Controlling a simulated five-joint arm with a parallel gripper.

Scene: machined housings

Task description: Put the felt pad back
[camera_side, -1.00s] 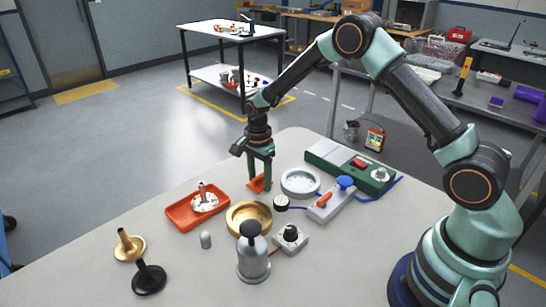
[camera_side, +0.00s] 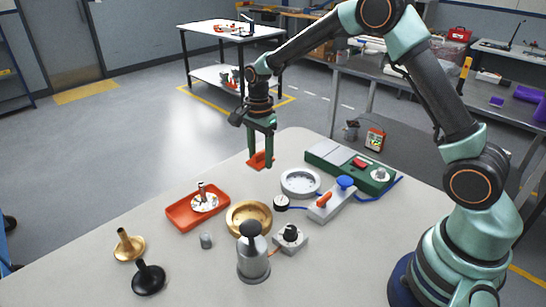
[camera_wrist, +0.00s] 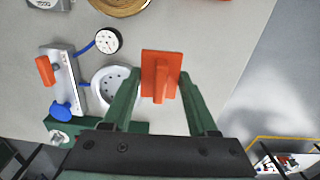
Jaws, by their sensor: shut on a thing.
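The felt pad (camera_side: 260,160) is a flat orange-red plate with a raised grip bar. My gripper (camera_side: 262,150) is shut on it and holds it in the air above the far edge of the table. In the wrist view the felt pad (camera_wrist: 161,76) lies between my two green fingers (camera_wrist: 160,95), its bar pointing toward the gripper body. Its underside is hidden in the wrist view.
Near the pad are a silver ring housing (camera_side: 300,183), a brass ring (camera_side: 248,217), an orange tray (camera_side: 184,216) holding a white flanged part, and a green fixture (camera_side: 330,155) with a red button. A grey block with an orange lever (camera_side: 325,203) stands right.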

